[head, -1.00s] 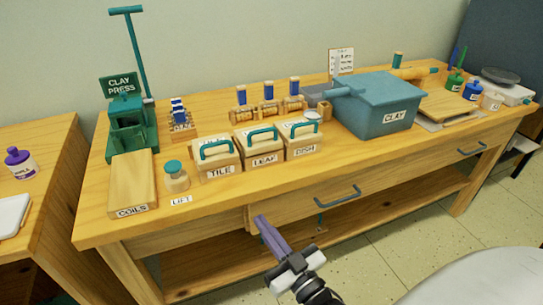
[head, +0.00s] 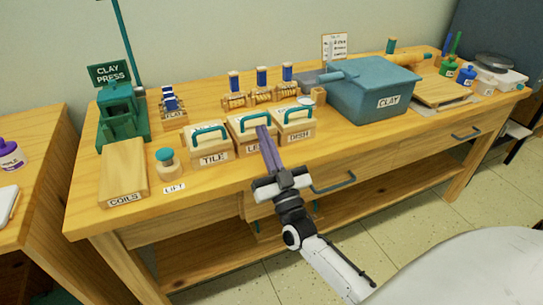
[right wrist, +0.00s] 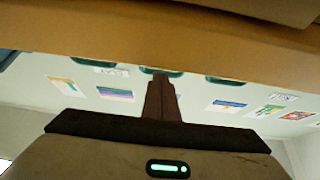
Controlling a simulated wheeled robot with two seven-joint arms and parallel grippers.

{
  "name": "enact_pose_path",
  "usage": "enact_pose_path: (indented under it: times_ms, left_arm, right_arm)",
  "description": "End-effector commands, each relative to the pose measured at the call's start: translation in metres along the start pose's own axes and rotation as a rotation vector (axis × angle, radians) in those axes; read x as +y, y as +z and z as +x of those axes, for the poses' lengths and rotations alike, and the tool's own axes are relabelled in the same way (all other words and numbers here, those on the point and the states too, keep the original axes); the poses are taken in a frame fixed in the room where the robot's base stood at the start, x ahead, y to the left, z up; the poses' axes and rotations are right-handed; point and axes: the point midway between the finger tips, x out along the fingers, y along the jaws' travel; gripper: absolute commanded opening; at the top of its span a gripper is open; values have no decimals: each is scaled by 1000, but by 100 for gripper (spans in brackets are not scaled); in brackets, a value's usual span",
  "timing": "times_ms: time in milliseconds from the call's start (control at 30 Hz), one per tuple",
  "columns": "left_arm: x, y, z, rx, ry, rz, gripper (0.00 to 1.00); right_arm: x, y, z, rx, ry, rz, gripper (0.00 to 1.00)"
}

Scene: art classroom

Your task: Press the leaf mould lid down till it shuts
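The leaf mould (head: 247,139) is the middle of three wooden boxes on the bench in the head view. Its lid carries a teal handle (head: 248,117). My right gripper (head: 265,131) reaches in from the front, its purple fingers together and empty. In the head view its tips overlap the right part of the leaf mould and partly cover its label. I cannot tell whether they touch it, or whether the lid has a gap. In the right wrist view the fingers (right wrist: 161,100) point at a wooden band with teal handles at its edge. My left gripper is not in view.
The tile mould (head: 212,146) stands left of the leaf mould and the dish mould (head: 294,125) right, both close. The blue clay bin (head: 372,92) is farther right. A small jar (head: 167,163) and coils board (head: 124,173) stand left. The bench front is clear.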

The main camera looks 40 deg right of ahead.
Motion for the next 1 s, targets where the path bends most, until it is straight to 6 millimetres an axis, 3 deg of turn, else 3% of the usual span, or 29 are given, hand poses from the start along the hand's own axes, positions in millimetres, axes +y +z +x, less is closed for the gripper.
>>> enact_pose_path:
  times_ms: [200,633,1000]
  left_arm:
    - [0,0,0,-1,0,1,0]
    - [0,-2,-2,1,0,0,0]
    - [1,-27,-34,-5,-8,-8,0]
  right_arm:
    - [0,0,18,0,-1,0,0]
    - [0,-1,20,-3,-1,0,0]
    - [-1,-17,35,-96,0,0,0]
